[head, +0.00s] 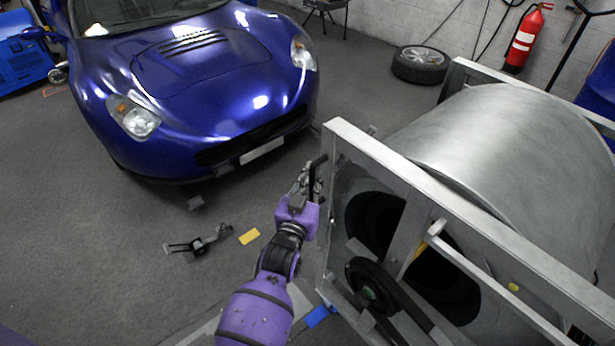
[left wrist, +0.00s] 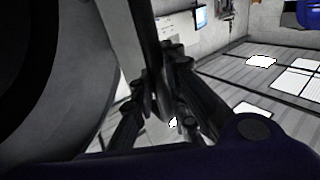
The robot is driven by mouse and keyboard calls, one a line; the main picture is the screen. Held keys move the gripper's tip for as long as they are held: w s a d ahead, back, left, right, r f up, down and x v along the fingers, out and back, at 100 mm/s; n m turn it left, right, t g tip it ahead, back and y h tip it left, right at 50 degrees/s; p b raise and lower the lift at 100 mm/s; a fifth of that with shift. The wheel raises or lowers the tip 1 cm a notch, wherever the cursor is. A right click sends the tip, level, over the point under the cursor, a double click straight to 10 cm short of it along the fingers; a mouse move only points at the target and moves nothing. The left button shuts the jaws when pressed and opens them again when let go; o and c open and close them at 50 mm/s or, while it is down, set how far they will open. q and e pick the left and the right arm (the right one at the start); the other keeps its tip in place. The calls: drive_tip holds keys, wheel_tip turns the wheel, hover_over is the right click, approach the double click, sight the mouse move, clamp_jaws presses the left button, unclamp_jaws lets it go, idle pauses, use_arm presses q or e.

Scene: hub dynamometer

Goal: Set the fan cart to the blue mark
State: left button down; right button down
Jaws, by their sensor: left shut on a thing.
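The fan cart (head: 490,150) is a big grey metal drum in a square frame, filling the right of the head view. A dark upright handle (head: 317,168) is at its left edge. My left gripper (head: 309,182) is shut on this handle; in the left wrist view its fingers (left wrist: 172,100) close around a dark bar. The blue mark (head: 318,316) lies on the floor by the cart's near lower corner. A yellow mark (head: 249,236) lies farther away, left of the cart. My right gripper is not in view.
A blue car (head: 210,80) stands at the back left. A small black device (head: 200,243) lies on the floor left of the yellow mark. A loose wheel (head: 420,64) and a fire extinguisher (head: 524,38) are by the back wall. The floor at left is mostly clear.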

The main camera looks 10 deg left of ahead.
use_arm(q)
drive_tip(key=shift+w+d+r, duration=0.1)
drive_tip(key=shift+w+r, duration=0.1)
drive_tip(key=shift+r, duration=0.35)
drive_tip(key=shift+w+a+f, duration=0.2)
drive_tip(key=c, duration=1.7)
unclamp_jaws()
drive_tip(key=shift+s+a+f, duration=0.15)
drive_tip(key=shift+s+a, duration=0.05)
drive_tip(key=shift+a, duration=0.2)
drive_tip(key=shift+c, duration=0.2)
drive_tip(key=shift+d, duration=0.1)
drive_tip(key=shift+d+f, duration=0.1)
drive_tip(key=shift+f, duration=0.05)
drive_tip(key=shift+s, duration=0.1)
drive_tip(key=shift+s, duration=0.25)
drive_tip(key=s, duration=1.1)
drive_tip(key=shift+s+a, duration=0.2)
drive_tip(key=shift+a, duration=0.2)
